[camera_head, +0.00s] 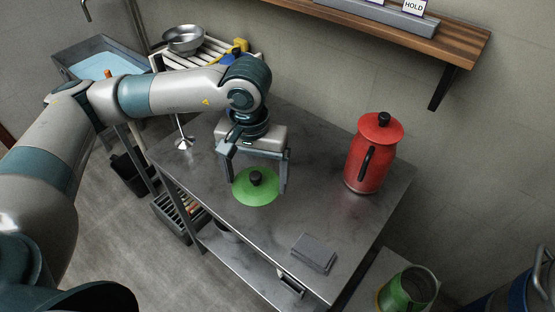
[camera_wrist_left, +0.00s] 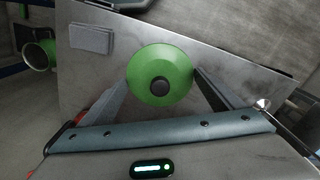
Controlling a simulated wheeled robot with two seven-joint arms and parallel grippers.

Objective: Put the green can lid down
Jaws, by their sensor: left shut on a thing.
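The green can lid (camera_head: 256,190) is a round green disc with a dark knob, over the metal table (camera_head: 335,235). My left gripper (camera_head: 258,183) is above it, fingers down, shut on the lid by its opposite edges. The lid looks level; I cannot tell whether it touches the tabletop. In the left wrist view the lid (camera_wrist_left: 162,75) sits between the two fingertips. An open green can (camera_head: 408,291) stands at the lower right, apart from the table; it also shows in the left wrist view (camera_wrist_left: 38,55). My right gripper is not in view.
A red lidded can (camera_head: 368,155) stands at the table's back right. A grey block (camera_head: 313,252) lies near the front edge. A wooden shelf (camera_head: 425,30) hangs above. A sink and rack with a metal bowl (camera_head: 184,40) stand at the back left. The table's middle right is clear.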

